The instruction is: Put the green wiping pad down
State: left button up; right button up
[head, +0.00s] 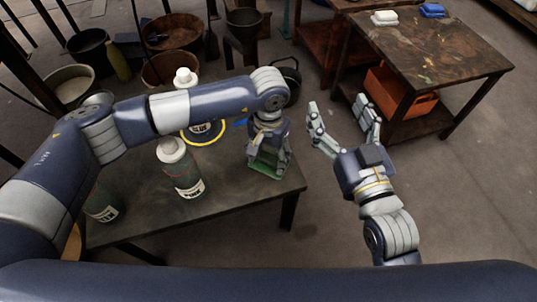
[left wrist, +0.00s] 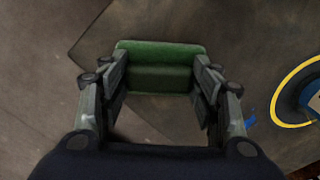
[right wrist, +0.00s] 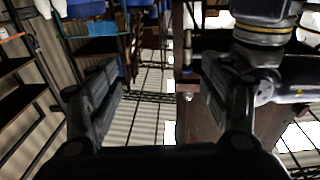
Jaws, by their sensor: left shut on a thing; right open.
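The green wiping pad (head: 266,163) is between the fingers of my left gripper (head: 268,158), at the right end of the near table (head: 232,191). In the left wrist view the green pad (left wrist: 158,78) spans the gap between the two fingers of my left gripper (left wrist: 160,90), which is shut on it. I cannot tell whether the pad touches the tabletop. My right gripper (head: 345,125) is open and empty, held over the floor to the right of the table. The right wrist view shows its fingers (right wrist: 165,100) apart with nothing between them.
White-capped bottles (head: 183,170) stand on the near table left of the pad, by a yellow ring (head: 207,143). A far table (head: 440,60) holds a white block (head: 384,18) and a blue block (head: 432,10). An orange crate (head: 400,97) sits beneath it.

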aim_at(268, 157)
pick_arm(q)
jog(key=shift+f, duration=0.1)
jog(key=o, duration=1.7)
jog(key=shift+c, duration=0.2)
pick_arm(e)
jog(key=shift+r, duration=0.35)
jog(key=shift+f, duration=0.1)
pick_arm(q)
notch_tip(268, 157, up, 3)
jog(key=shift+r+p, duration=0.1)
jog(key=shift+p, duration=0.45)
notch_tip(268, 157, up, 9)
jog(key=p, duration=0.1)
jog(key=shift+p, duration=0.35)
pick_arm(e)
jog(key=s+d+f+g+h, duration=0.1)
jog(key=s+f+g, duration=0.1)
jog(key=f, duration=0.4)
jog(key=s+d+f+g+h, duration=0.1)
jog(key=s+d+f+g, duration=0.1)
jog(key=f+g, duration=0.3)
jog(key=shift+s+f, duration=0.3)
jog(key=shift+f, duration=0.5)
